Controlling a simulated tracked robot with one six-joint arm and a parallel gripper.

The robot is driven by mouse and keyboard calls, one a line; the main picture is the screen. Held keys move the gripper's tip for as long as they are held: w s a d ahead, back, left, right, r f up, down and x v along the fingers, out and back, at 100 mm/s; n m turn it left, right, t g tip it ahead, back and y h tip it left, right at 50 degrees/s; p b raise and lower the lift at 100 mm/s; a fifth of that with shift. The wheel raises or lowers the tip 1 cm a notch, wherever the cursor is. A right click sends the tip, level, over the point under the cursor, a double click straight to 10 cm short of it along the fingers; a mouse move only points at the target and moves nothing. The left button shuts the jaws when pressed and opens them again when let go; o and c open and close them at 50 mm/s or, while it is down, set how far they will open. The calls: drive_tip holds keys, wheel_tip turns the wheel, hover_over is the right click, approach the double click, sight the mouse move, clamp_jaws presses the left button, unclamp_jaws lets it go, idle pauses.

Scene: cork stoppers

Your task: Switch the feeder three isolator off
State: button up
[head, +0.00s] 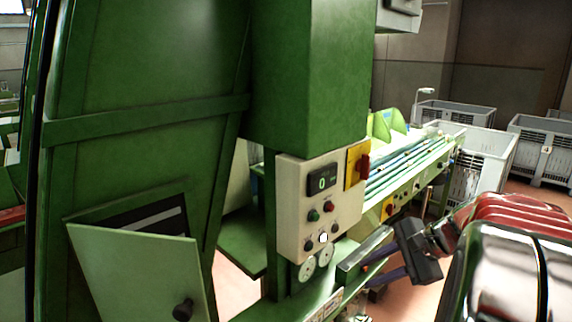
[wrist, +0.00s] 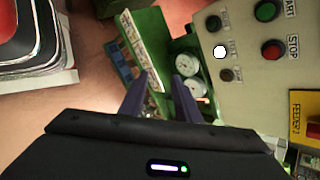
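The isolator is a red rotary handle on a yellow plate (head: 357,165), on the upper right side of the grey control box (head: 297,225) in the head view. In the wrist view a yellow plate lettered "FEEDER" (wrist: 305,115) shows at the right edge, cut off, with its number not clearly readable. A red part shows below it. The handle's exact setting is hard to tell. My gripper (head: 380,262) is below and right of the box in the head view. In the wrist view its purple fingers (wrist: 160,80) stand apart with nothing between them.
The box front carries a lit display (head: 322,182) and several buttons, including a red STOP button (wrist: 272,49). Two round gauges (wrist: 190,88) sit below. Another yellow-plated red switch (head: 388,208) is on the conveyor behind. A green cabinet door (head: 135,270) hangs open at left.

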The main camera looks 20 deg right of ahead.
drive_tip(key=w+d+r+m+t, duration=0.2)
drive_tip(key=d+r+m+t, duration=0.15)
drive_tip(key=d, duration=0.35)
drive_tip(key=m+t+y, duration=0.2)
drive_tip(key=m+t, duration=0.4)
drive_tip(key=m, duration=0.3)
approach(370, 162)
drive_tip(key=v, duration=0.5)
drive_tip(key=shift+s+f, duration=0.1)
drive_tip(key=shift+a+n, duration=0.1)
drive_tip(key=shift+n, duration=0.15)
drive_tip(key=x, duration=1.4)
drive_tip(key=shift+c, duration=0.2)
